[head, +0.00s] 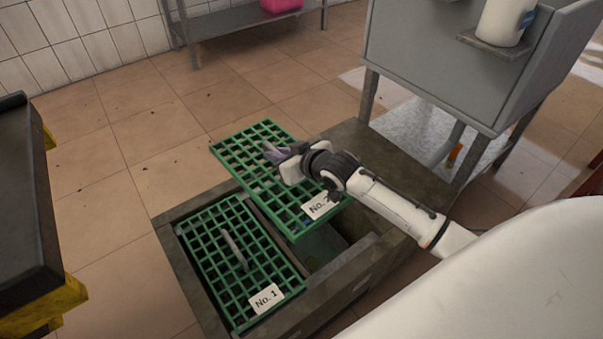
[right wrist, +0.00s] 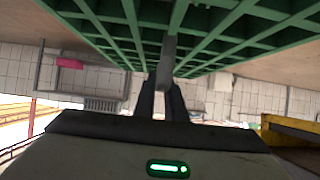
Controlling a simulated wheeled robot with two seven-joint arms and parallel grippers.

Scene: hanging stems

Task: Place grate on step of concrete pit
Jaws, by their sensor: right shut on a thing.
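A green grate labelled No. 2 (head: 252,143) is over the right part of the concrete pit (head: 178,212). Its far end overhangs the pit's back edge in the picture, and it looks raised above the rim. My right gripper (head: 274,154) is shut on its grey handle, which shows between the fingers in the right wrist view (right wrist: 167,62). The gripper and wrist hide part of the grate. A second green grate, labelled No. 1 (head: 212,243), lies in the left part of the pit with its handle upward. The pit's step is mostly hidden. My left gripper is not in view.
The right pit opening (head: 322,252) shows below the near end of grate No. 2. A grey metal sink unit (head: 430,65) stands behind right. A dark-topped yellow thing (head: 25,200) stands at left. Tiled floor (head: 150,150) is clear behind the pit.

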